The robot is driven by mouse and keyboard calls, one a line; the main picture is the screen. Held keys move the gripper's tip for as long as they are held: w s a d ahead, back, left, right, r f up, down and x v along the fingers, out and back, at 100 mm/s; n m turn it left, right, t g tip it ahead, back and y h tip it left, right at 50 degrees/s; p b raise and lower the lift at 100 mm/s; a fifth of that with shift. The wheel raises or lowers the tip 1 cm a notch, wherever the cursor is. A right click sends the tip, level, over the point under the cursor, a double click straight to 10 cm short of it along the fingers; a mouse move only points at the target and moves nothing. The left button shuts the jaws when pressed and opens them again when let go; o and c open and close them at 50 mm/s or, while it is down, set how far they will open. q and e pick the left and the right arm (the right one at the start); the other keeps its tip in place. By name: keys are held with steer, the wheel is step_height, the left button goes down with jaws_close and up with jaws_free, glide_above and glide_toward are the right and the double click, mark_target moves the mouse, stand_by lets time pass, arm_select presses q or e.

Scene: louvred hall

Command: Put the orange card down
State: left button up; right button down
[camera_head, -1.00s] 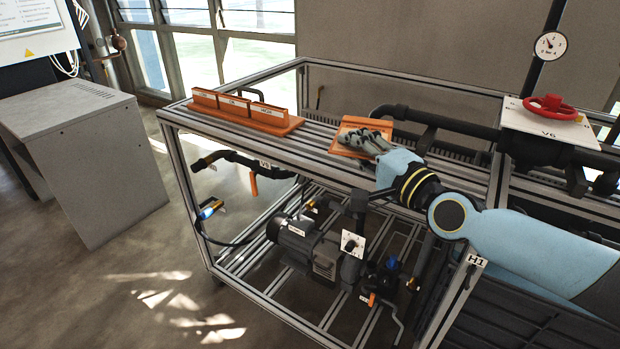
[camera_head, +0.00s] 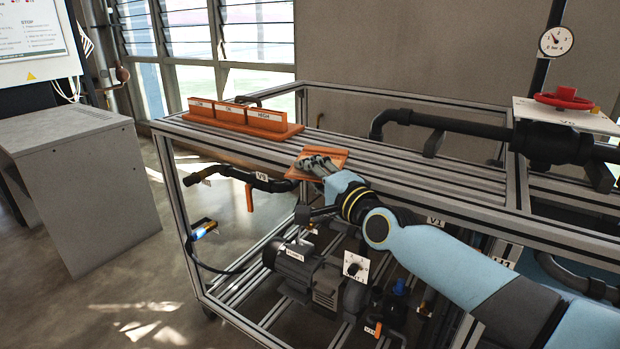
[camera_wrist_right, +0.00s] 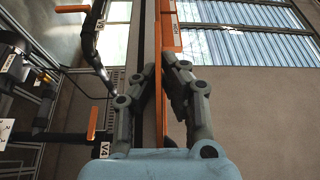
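The orange card (camera_head: 334,155) is at my right gripper (camera_head: 307,163), over the front part of the slatted bench top. The fingers cover part of its near left side. In the right wrist view my right gripper (camera_wrist_right: 160,66) has its fingers closed on both sides of a thin strip, which looks like the card (camera_wrist_right: 159,100) seen edge-on. I cannot tell whether the card touches the slats. My left gripper is in neither view.
An orange rack (camera_head: 285,134) with several labelled upright panels stands on the bench's left end. A dark pipe (camera_head: 450,124) and a red handwheel (camera_head: 563,98) are at right. Bare slats (camera_head: 400,165) lie right of the card. A pump (camera_head: 300,268) sits below.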

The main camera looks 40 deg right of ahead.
steer(key=c, duration=1.9)
jaws_free()
steer(key=o, duration=0.4)
steer(key=s+f+p, duration=0.1)
steer(key=s, duration=1)
steer(key=s+f+n+g, duration=0.3)
steer(key=s+f, duration=0.1)
steer(key=f, duration=0.6)
steer(key=s+d+f+n+g, duration=0.15)
steer(key=s+f, duration=0.25)
steer(key=f, duration=0.6)
steer(key=s+f+n+g, duration=0.3)
steer(key=s+f+g, duration=0.1)
steer(key=f, duration=0.6)
steer(key=s+a+f+n+g, duration=0.2)
steer(key=s+f, duration=0.4)
steer(key=s, duration=0.4)
steer(key=s+a+f+n+g, duration=0.2)
steer(key=s+f+n+g, duration=0.2)
steer(key=s, duration=0.7)
steer(key=s+a+f+n+g, duration=0.2)
steer(key=s+f+n+g, duration=0.1)
steer(key=s+f, duration=0.5)
steer(key=shift+s+f+n, duration=0.15)
steer(key=shift+s+n, duration=0.5)
steer(key=shift+s, duration=0.8)
